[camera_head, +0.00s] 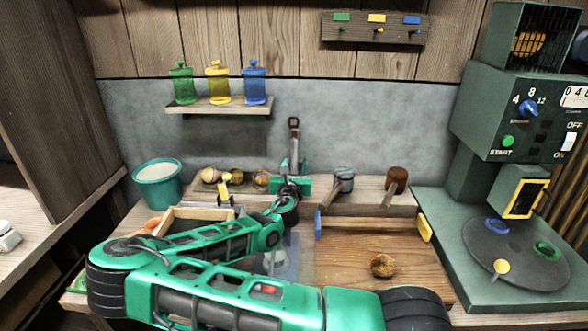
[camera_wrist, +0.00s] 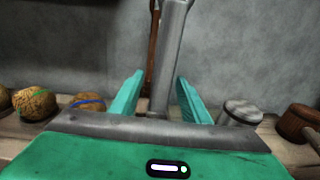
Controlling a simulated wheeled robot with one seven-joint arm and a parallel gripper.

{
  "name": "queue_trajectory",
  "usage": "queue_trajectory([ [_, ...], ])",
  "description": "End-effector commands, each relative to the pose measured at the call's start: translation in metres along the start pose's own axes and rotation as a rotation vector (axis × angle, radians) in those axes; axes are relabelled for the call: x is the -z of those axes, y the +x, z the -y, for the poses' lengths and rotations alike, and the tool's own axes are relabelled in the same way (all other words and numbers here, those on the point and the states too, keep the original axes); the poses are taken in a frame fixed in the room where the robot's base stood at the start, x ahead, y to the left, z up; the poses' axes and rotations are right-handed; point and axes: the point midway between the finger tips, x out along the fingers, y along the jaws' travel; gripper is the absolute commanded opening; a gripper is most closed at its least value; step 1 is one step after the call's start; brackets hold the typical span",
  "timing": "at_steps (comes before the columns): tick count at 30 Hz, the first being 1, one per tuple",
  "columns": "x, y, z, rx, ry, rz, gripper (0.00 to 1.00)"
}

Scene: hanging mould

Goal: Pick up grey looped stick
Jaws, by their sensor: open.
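The grey stick (camera_wrist: 170,60) stands upright between my gripper's fingers in the wrist view. Its top runs out of that view, so any loop there is cut off. In the head view the grey stick (camera_head: 293,162) rises near the back wall, with a dark reddish-brown looped end showing above it. My gripper (camera_wrist: 158,98) is open, with one green finger on each side of the stick and a gap on both sides. In the head view my gripper (camera_head: 291,183) is at the back of the bench, and my wrist hides the stick's lower end.
A brown stick (camera_wrist: 152,55) stands just behind the grey one. Round balls (camera_wrist: 36,102) lie to the left; a grey-headed mallet (camera_head: 344,180) and brown mallet (camera_head: 396,181) are to the right. A shelf (camera_head: 220,106) with jars hangs above left. A green machine (camera_head: 520,120) stands right.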

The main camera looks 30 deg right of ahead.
Motion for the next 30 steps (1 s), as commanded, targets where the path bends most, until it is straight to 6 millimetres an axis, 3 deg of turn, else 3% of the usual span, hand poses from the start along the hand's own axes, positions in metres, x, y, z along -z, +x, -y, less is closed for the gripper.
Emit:
queue_trajectory([
  [6,0.002,0.025,0.000,0.001,0.001,0.000,0.42],
  [14,0.002,0.029,0.000,0.000,0.001,0.000,0.42],
  [15,0.002,0.029,0.000,0.000,0.001,-0.001,0.40],
  [20,0.002,0.029,0.000,0.000,0.001,-0.001,0.02],
  [30,0.001,0.029,0.000,0.000,0.002,0.000,0.00],
])
